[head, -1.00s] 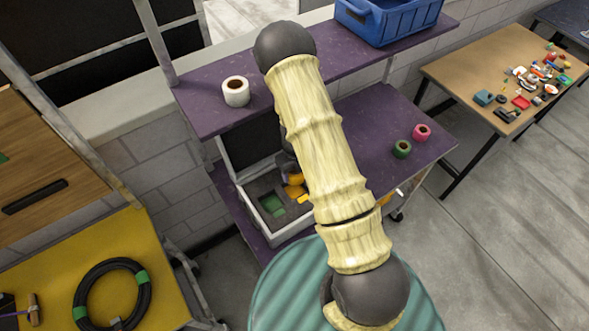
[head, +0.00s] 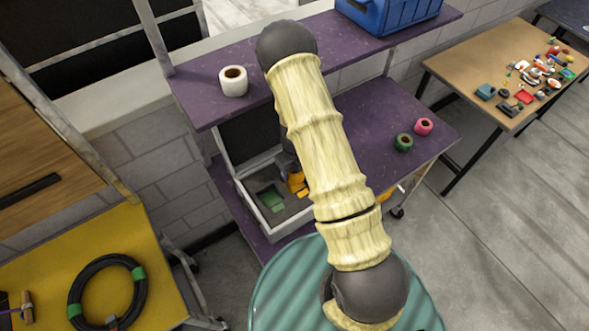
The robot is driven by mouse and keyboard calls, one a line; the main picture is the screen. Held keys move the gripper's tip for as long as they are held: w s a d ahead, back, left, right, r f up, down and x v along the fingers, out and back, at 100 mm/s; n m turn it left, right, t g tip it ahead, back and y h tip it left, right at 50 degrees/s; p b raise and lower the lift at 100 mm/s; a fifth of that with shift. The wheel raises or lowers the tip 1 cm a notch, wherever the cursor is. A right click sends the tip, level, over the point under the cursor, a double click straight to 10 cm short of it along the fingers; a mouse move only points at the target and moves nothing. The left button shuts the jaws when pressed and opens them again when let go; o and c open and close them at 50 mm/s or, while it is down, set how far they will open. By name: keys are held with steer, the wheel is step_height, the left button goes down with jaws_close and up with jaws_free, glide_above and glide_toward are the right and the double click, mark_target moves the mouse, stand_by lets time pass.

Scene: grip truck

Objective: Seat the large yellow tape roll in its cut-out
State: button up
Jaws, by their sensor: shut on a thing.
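The open case (head: 262,217) sits on the lower purple shelf, with a grey foam insert and green and yellow areas in it. A yellow-orange thing (head: 297,182), likely the large yellow tape roll, shows inside the case beside my arm. My gripper is at or behind the case's inside, mostly hidden by my own arm; its fingertips cannot be made out. A green patch (head: 270,199) in the foam lies to the left of the yellow thing. I cannot tell whether the roll is in a cut-out.
A white tape roll (head: 233,81) stands on the upper purple shelf, with a blue crate (head: 392,22) at its right. Green (head: 403,142) and pink (head: 424,126) rolls lie on the lower shelf, right of my arm. The upper shelf overhangs the case's back.

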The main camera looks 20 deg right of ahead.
steer(key=shift+f+b, duration=1.65)
steer(key=shift+f, duration=0.55)
steer(key=shift+s+f, duration=0.15)
